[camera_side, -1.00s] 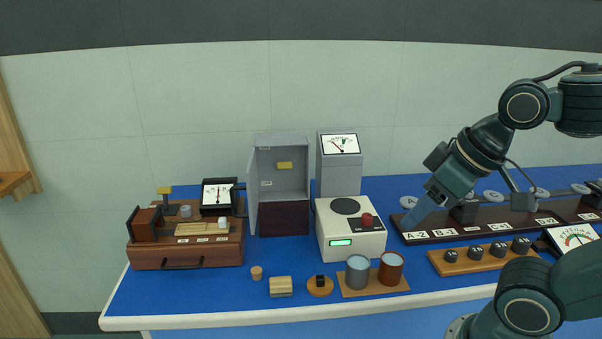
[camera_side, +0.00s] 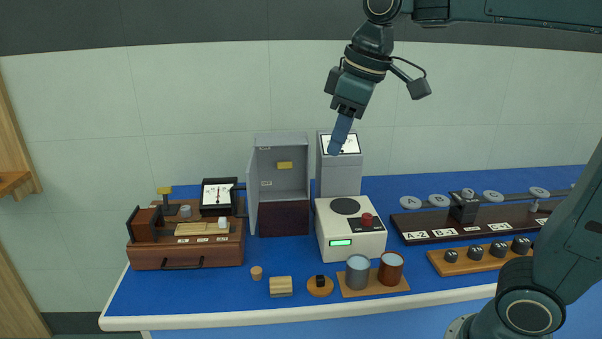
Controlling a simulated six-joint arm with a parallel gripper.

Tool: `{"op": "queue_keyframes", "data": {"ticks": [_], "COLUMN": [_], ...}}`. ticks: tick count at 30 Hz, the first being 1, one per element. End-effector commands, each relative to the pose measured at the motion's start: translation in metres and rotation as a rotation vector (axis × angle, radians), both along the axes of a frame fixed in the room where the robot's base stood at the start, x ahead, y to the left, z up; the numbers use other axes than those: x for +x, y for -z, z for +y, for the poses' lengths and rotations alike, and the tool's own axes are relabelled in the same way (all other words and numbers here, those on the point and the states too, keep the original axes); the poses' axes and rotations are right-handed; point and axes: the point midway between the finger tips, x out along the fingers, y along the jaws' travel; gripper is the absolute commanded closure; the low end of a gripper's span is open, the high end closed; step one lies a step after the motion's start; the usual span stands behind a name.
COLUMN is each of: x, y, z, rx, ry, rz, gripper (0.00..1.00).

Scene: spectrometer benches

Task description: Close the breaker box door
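The breaker box (camera_side: 291,147) is a grey cabinet on a dark brown base (camera_side: 284,218), standing at the back of the blue bench. Its door (camera_side: 252,192) hangs open on the left side, swung toward the camera. A yellow breaker handle (camera_side: 285,165) shows inside on the back wall. My gripper (camera_side: 340,136) is up and to the right of the box, pointing down in front of the grey meter cabinet's dial. It is clear of the door. The fingers look like one blue piece from this side, so I cannot tell whether they are open.
A grey meter cabinet (camera_side: 338,176) stands right of the box. A cream device with a red knob (camera_side: 351,230) is in front. A wooden spectrometer unit (camera_side: 186,253) sits left, near the open door. Cups (camera_side: 391,270) and small blocks line the front edge.

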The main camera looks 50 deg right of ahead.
Motion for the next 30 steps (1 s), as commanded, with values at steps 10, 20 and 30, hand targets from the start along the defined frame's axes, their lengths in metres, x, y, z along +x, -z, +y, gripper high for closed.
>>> {"op": "queue_keyframes", "data": {"ticks": [10, 20, 30], "x": [0.078, 0.144, 0.2], "y": [-0.009, 0.003, 0.032], "z": [0.017, 0.036, 0.056], "rx": [-0.043, -0.077, -0.103], "ry": [-0.172, -0.335, -0.496], "rz": [0.09, 0.173, 0.252], "gripper": [0.69, 0.69, 0.69]}}
